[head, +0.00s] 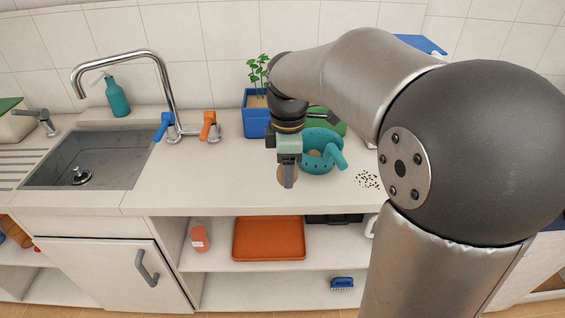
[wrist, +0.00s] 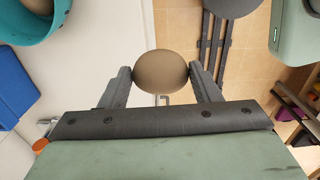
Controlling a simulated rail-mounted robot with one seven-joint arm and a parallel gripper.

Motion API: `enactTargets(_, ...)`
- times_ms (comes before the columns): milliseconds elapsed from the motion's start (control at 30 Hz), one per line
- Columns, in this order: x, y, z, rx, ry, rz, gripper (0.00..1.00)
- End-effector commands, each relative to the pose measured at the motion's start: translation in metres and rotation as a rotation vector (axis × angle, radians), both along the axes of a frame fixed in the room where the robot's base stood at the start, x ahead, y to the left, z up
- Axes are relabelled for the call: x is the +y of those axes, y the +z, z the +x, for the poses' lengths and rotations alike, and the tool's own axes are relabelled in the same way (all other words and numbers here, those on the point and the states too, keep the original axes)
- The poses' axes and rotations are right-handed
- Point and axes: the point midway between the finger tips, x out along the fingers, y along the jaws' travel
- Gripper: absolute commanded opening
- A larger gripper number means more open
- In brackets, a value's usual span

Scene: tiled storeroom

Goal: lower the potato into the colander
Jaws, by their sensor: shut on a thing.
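My gripper (head: 287,178) is shut on a brown, rounded potato (wrist: 161,71), pinched between its two fingertips in the wrist view. In the head view the potato (head: 281,175) is partly hidden behind a finger. The teal colander (head: 325,161) with a side handle stands on the counter, just right of and behind my gripper. My gripper hides part of it. A brownish thing shows inside the colander. The colander (wrist: 56,34) is cut off at the top left of the wrist view, clearly apart from the potato.
A blue planter (head: 253,122) stands behind my gripper. Dark specks (head: 367,179) lie right of the colander. The sink (head: 58,157) and tap (head: 166,90) are at left. The counter (head: 225,183) is clear left of my gripper. An orange tray (head: 268,239) lies on the shelf below.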

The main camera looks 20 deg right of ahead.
Motion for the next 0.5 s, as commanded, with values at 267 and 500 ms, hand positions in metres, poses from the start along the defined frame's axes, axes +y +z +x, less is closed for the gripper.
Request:
enactTargets(267,-0.021,0.032,0.016,0.002,-0.002,0.0,0.34)
enactTargets(500,-0.05,0.059,0.045,0.002,-0.003,0.0,0.34)
